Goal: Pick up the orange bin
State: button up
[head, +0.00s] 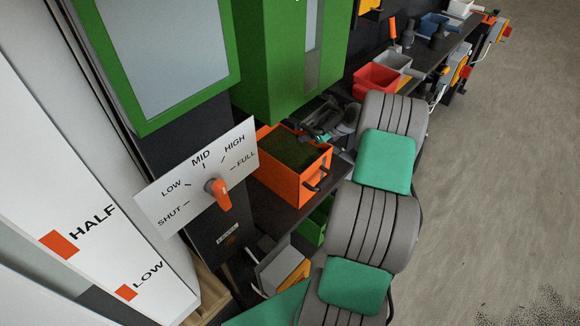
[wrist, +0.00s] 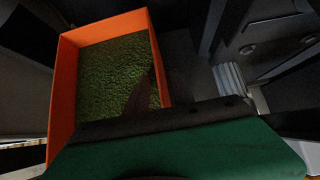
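The orange bin (head: 281,182) stands on a dark shelf below the green machine, filled with dark green turf granules. A dark handle is on its right-hand side. In the wrist view the bin (wrist: 64,95) fills the upper left, and I look down into it. My gripper (head: 312,134) is at the bin's back right edge, partly hidden by the bin and my arm. In the wrist view a dark, blurred shape overlaps the bin's right part. Whether the fingers touch the bin or how far apart they are does not show.
A white dial plate (head: 180,185) with an orange knob (head: 219,195) stands left of the bin. The green machine (head: 285,65) hangs close above. Red (head: 376,78) and grey (head: 392,64) bins sit further back on the bench. The floor (head: 490,190) at right is clear.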

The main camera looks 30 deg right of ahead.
jog(key=shift+c, duration=0.6)
grip_shut()
dwell(0.6)
jog(key=shift+r, duration=0.15)
